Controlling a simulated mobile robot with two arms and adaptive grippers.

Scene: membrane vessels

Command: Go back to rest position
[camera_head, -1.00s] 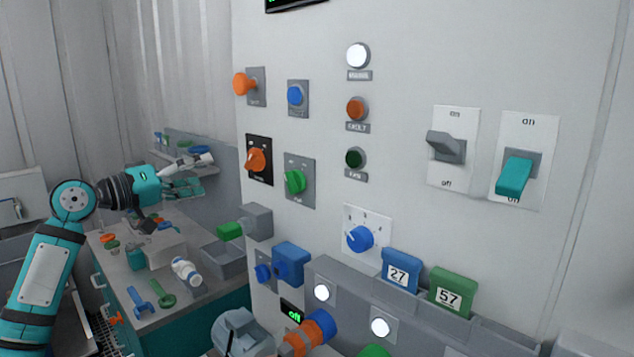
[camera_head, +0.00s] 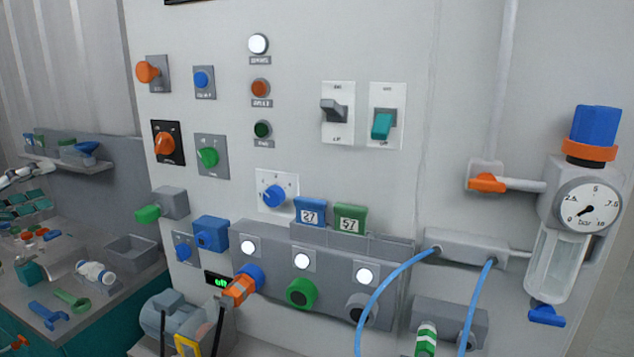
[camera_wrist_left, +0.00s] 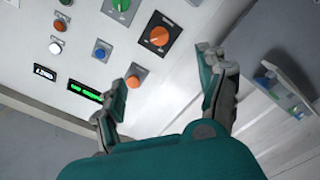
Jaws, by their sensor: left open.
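My left gripper (camera_head: 22,180) shows only in part at the left edge of the head view, its arm cut off by the frame. It is beside the back workbench, well left of the control panel (camera_head: 300,40). In the left wrist view the two fingers of my left gripper (camera_wrist_left: 170,72) are spread apart with nothing between them. Beyond them lies the panel face with an orange rotary switch (camera_wrist_left: 158,36), an orange push knob (camera_wrist_left: 136,76) and a blue button (camera_wrist_left: 101,51). The fingers appear apart from the panel. My right gripper is not in view.
The panel carries two toggle switches (camera_head: 336,112), a green valve handle (camera_head: 148,213) and tags 27 (camera_head: 310,212) and 57 (camera_head: 349,218). At right are a pressure gauge (camera_head: 587,208) and blue hoses (camera_head: 392,285). A bench with tools, including a blue wrench (camera_head: 48,315), stands at lower left.

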